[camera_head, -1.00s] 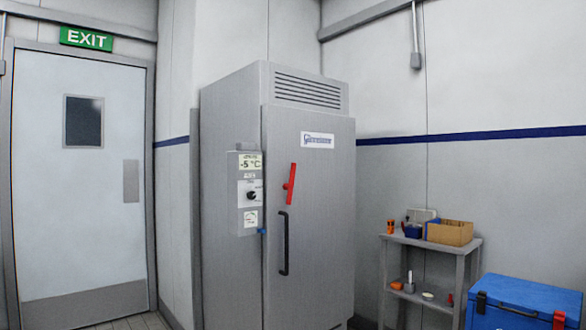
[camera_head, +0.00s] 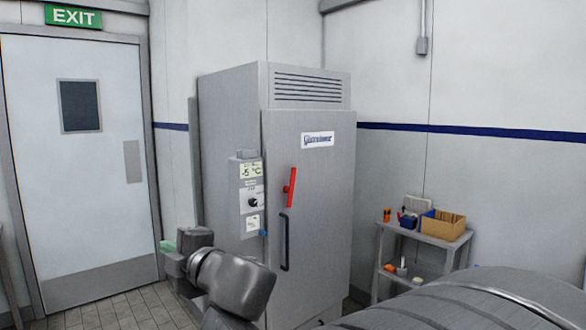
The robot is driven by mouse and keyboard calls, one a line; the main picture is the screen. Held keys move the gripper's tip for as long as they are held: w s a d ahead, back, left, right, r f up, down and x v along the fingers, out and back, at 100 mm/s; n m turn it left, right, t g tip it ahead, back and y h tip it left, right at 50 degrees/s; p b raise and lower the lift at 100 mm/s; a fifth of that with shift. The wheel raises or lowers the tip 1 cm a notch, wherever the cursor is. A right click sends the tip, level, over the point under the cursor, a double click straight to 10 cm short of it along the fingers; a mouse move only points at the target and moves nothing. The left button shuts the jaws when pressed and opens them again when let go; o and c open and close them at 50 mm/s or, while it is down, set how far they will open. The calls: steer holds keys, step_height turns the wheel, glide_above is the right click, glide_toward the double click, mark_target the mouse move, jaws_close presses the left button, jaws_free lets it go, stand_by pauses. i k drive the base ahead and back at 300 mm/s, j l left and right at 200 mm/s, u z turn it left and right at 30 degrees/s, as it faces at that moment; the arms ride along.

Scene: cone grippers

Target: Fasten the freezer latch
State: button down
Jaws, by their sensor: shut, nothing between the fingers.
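The freezer (camera_head: 228,150) is a tall grey cabinet in the middle of the head view. Its front door (camera_head: 325,220) looks shut against the cabinet. The red latch lever (camera_head: 292,183) is on the door below the logo label, near its left edge. It stands nearly upright, its top tilted slightly right. A black door handle (camera_head: 285,240) is below it. My gripper (camera_head: 167,246) is at the lower left, seen as a small green-tipped end beyond my wrist. It is shut and empty, apart from the latch and in front of the freezer's lower left side.
A control panel (camera_head: 250,200) reading -5 °C juts from the freezer's left side. A grey shelf cart (camera_head: 440,241) with a cardboard box (camera_head: 443,225) and small items stands at right. The exit door (camera_head: 95,180) is at left. Tiled floor (camera_head: 130,312) shows clear there.

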mark_target(289, 189)
steer(key=i+z, duration=0.25)
steer(key=i, duration=0.2)
steer(key=i+j+z, duration=0.2)
steer(key=i, duration=0.2)
steer(key=i+j+z, duration=0.1)
steer(key=i+z, duration=0.15)
steer(key=i, duration=0.2)
steer(key=i+j+z, duration=0.2)
steer(key=i, duration=0.2)
